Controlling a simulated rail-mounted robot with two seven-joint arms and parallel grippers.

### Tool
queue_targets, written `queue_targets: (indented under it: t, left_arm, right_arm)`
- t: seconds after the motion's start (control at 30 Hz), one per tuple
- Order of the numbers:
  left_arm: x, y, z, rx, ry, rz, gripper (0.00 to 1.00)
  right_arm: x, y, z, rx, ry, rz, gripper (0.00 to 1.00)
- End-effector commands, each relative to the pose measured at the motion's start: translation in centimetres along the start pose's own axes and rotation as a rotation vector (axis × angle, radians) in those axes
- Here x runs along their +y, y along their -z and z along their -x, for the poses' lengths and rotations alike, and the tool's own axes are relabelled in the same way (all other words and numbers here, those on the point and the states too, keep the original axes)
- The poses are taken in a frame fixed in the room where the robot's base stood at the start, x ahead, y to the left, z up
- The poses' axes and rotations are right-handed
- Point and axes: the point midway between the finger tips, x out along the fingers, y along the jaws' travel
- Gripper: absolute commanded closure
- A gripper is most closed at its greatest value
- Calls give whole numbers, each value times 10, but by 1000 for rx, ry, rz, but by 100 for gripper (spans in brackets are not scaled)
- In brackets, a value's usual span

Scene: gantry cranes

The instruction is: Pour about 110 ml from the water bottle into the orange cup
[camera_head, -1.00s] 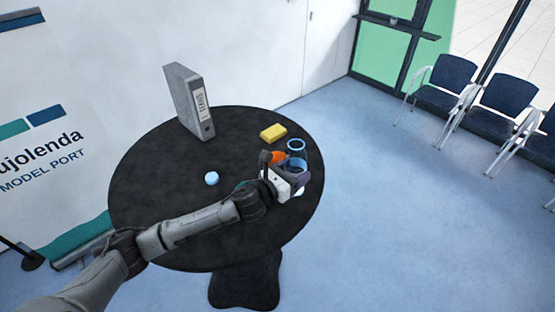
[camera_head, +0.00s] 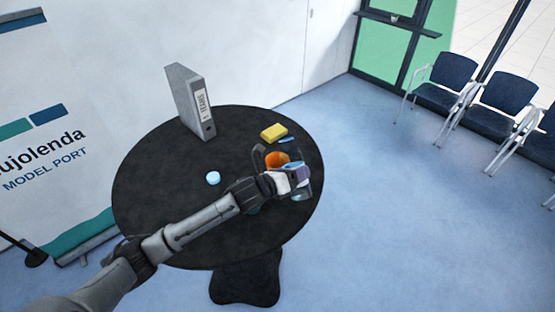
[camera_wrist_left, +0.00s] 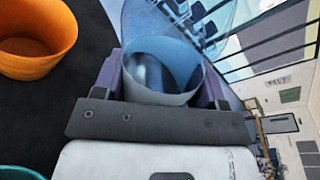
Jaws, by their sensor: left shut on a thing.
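The orange cup (camera_head: 277,158) stands on the round black table, just behind my left gripper in the head view. It also shows at the upper left of the left wrist view (camera_wrist_left: 38,38), with its open top visible and no clear sign of water inside. My left gripper (camera_head: 292,177) is shut on the clear, bluish water bottle (camera_wrist_left: 160,68), which sits between its fingers in the wrist view, beside the cup. In the head view the gripper hides much of the bottle, and its exact tilt and water level are hard to tell.
A yellow block (camera_head: 274,132) and a grey binder (camera_head: 190,101) stand towards the table's back. A light blue round cap (camera_head: 213,178) lies on the table (camera_head: 160,190). A teal rim (camera_wrist_left: 20,173) shows at the wrist view's lower left. The table's left side is clear.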

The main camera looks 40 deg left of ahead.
Motion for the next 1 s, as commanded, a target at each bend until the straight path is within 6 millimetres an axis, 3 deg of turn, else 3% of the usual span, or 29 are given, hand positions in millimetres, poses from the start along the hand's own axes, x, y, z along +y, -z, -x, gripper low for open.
queue_targets:
  t: [0.23,0.47,0.53,0.7,1.0]
  left_arm:
    - [-4,7,1,41,2,159,65]
    - [4,32,-1,80,2,305,65]
    - [-5,23,1,89,3,348,65]
    - [-10,23,2,120,2,455,65]
    - [-1,32,1,162,1,611,65]
  right_arm:
    - [2,1,3,-1,-4,5,5]
    - [1,-3,-7,-1,-3,4,5]
    - [1,1,5,-5,-2,3,5]
    - [1,6,18,1,0,0,5]
    - [-1,6,18,2,5,-6,5]
